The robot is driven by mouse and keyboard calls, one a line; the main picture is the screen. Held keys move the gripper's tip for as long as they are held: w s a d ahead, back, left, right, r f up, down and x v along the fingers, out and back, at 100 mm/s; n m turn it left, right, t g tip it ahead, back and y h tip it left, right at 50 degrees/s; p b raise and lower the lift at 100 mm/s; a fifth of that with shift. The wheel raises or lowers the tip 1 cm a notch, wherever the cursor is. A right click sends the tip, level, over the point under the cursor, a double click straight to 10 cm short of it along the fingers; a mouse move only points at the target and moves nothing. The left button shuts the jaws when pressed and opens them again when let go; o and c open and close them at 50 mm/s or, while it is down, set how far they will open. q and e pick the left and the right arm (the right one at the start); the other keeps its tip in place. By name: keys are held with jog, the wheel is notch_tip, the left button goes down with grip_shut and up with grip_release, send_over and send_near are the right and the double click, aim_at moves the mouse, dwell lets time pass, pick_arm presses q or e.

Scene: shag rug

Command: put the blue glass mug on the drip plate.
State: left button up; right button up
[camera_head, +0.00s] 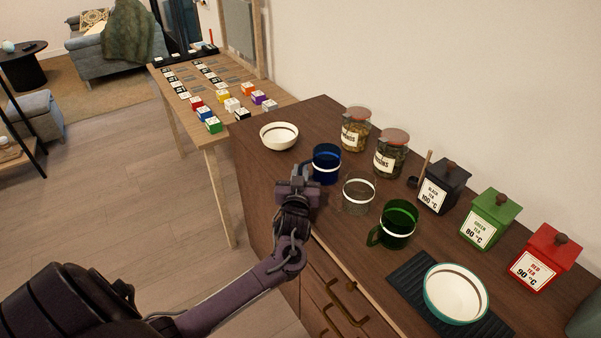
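The blue glass mug (326,168) stands upright on the dark wooden cabinet top, toward its far left part. My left gripper (303,183) is at the mug's near left side, where its handle may be hidden. I cannot tell whether its fingers are open or shut, or whether they touch the mug. The black ribbed mat, which looks like the drip plate (405,279), lies at the near right of the cabinet top. A teal-rimmed white bowl (456,292) stands on it. My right gripper is not in view.
A clear mug (358,198) and a green mug (397,226) stand between the blue mug and the mat. A white bowl (279,137) is at the left. Jars (390,158) and black, green and red tea tins (489,222) line the back.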

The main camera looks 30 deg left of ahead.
pick_arm(q)
jog(key=o, duration=0.3)
